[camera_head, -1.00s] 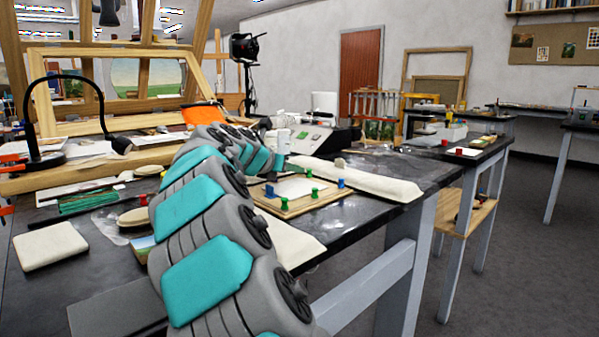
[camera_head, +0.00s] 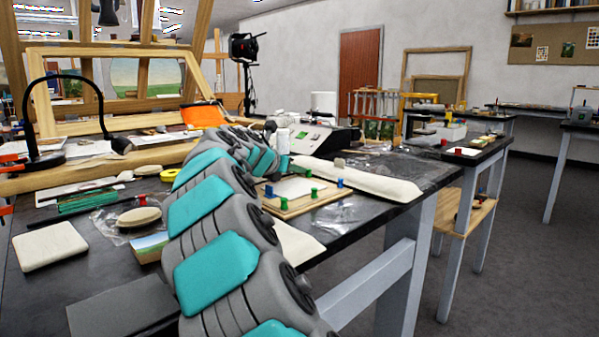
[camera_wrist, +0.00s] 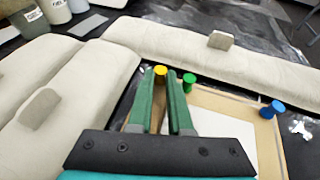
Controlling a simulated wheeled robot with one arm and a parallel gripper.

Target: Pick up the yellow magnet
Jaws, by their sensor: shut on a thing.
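The yellow magnet (camera_wrist: 160,71) shows between the tips of my green gripper fingers (camera_wrist: 162,80) in the wrist view. My gripper is shut on it. The fingers are over the left edge of the wooden board (camera_wrist: 206,92), which has a white sheet on it. A green magnet (camera_wrist: 189,79) is just right of the fingertips, and a blue magnet (camera_wrist: 272,108) is further right on the board. In the head view my arm hides the gripper's hold and the yellow magnet; the board (camera_head: 300,208) shows beyond the arm.
Long pale cushions lie around the board, one behind it (camera_wrist: 180,45) and one at left (camera_wrist: 95,80), with grey blocks on them. Blue and green magnets stand on the board. A yellow roll (camera_head: 172,174) and a pale pad (camera_head: 50,245) lie left of my arm.

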